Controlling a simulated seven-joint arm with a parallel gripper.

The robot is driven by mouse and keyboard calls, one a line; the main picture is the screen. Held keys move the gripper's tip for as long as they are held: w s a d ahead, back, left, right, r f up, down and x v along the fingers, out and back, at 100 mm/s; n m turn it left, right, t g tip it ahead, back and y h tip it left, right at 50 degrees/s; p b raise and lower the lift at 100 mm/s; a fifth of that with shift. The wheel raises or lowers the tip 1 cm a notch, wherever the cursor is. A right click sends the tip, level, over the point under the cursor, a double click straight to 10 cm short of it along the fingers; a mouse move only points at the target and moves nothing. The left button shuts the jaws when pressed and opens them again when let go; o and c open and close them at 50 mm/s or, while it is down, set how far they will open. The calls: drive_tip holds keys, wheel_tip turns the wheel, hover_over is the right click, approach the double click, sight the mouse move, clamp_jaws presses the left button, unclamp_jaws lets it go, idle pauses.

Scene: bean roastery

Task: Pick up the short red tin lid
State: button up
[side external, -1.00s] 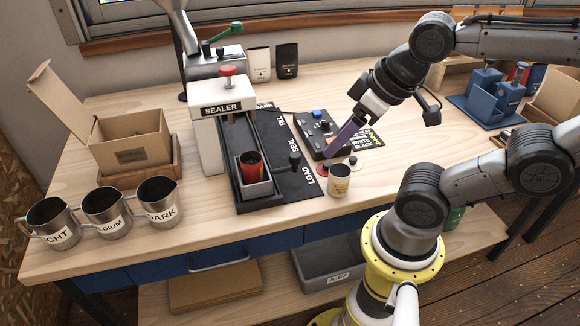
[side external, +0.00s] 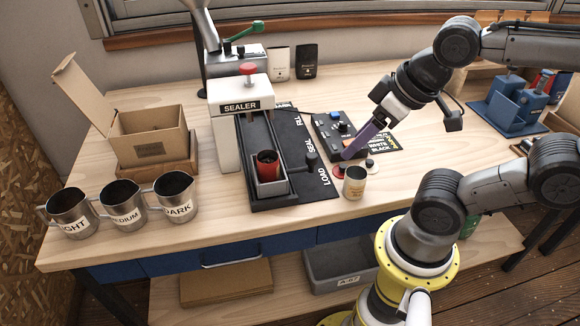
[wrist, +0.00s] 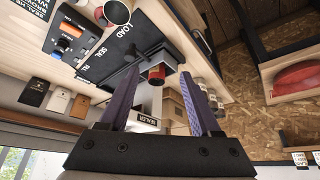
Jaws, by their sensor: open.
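A red lid (side external: 338,171) lies flat on the table at the front right of the sealer, just behind the cream tin. A second low lid with a dark knob (side external: 370,166) lies to its right; I cannot tell for sure which is shorter. In the wrist view a red lid (wrist: 101,15) shows at the top left, beside the cream tin. My gripper (side external: 346,157) is tilted down with its purple fingers near the red lid in the side view. In the wrist view my gripper (wrist: 157,74) is open, with nothing held between its fingers.
The cream tin (side external: 355,183) stands close in front of the lids. A control box (side external: 334,127) is behind them. The sealer (side external: 239,120) holds a red tin (side external: 266,164) in its cradle. Metal cups (side external: 122,203) and an open carton (side external: 150,143) stand left.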

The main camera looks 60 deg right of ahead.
drive_tip(key=m+g+h, duration=0.1)
drive_tip(key=m+g, duration=0.4)
drive_tip(key=m, duration=0.6)
hover_over(343, 166)
drive_tip(key=a, duration=0.1)
wheel_tip(343, 166, down, 6)
drive_tip(key=f, duration=0.9)
drive_tip(key=d+f, duration=0.1)
drive_tip(key=f, duration=0.3)
drive_tip(key=shift+s+f, duration=0.1)
drive_tip(key=shift+f, duration=0.15)
clamp_jaws()
